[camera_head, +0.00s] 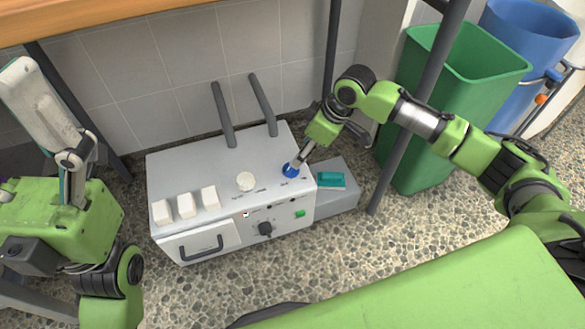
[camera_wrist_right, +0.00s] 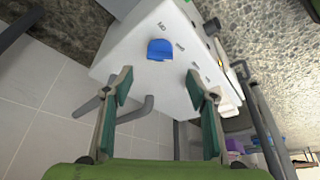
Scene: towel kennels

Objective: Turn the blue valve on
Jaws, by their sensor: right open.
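My right gripper (camera_head: 301,158) is just above and beside the valve in the head view. In the wrist view the right gripper (camera_wrist_right: 158,80) is open, with nothing between its fingers. Whether a finger touches the valve I cannot tell. My left gripper (camera_head: 72,160) is at the left, away from the machine; its opening is unclear.
Two grey pipes (camera_head: 223,115) rise behind. A grey box with a teal item (camera_head: 331,180) stands to its right. A green bin (camera_head: 455,85) and dark post (camera_head: 405,145) are further right.

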